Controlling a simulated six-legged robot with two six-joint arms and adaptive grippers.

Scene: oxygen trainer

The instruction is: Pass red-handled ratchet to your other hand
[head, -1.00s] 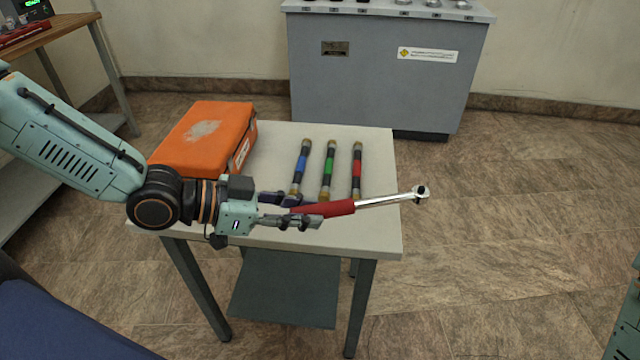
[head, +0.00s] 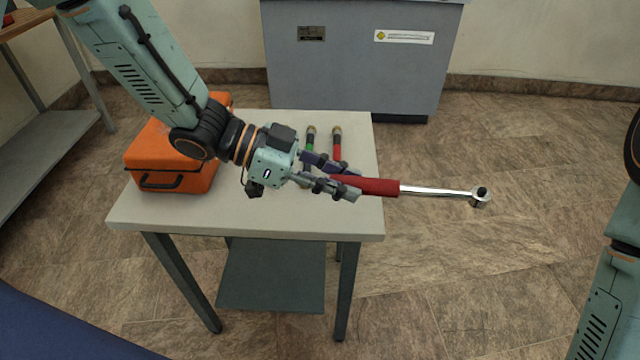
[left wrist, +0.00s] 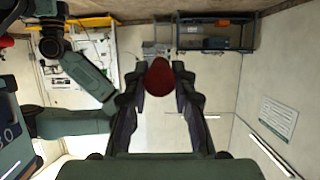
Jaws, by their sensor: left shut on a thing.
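The red-handled ratchet (head: 432,190) has a red grip and a shiny shaft with a round head pointing right. My left gripper (head: 345,183) is shut on the red grip near its end and holds the ratchet level, above and past the table's right side in the head view. In the left wrist view the red handle end (left wrist: 160,77) shows between the fingers of my left gripper (left wrist: 161,95). Part of my right arm shows at the right edge of the head view; its gripper's fingers cannot be made out.
The small table (head: 240,222) carries an orange case (head: 165,165) at left. A green-banded tool (head: 310,140) and a red-banded tool (head: 337,145) lie behind my left gripper. A grey cabinet (head: 355,65) stands behind. The floor right of the table is clear.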

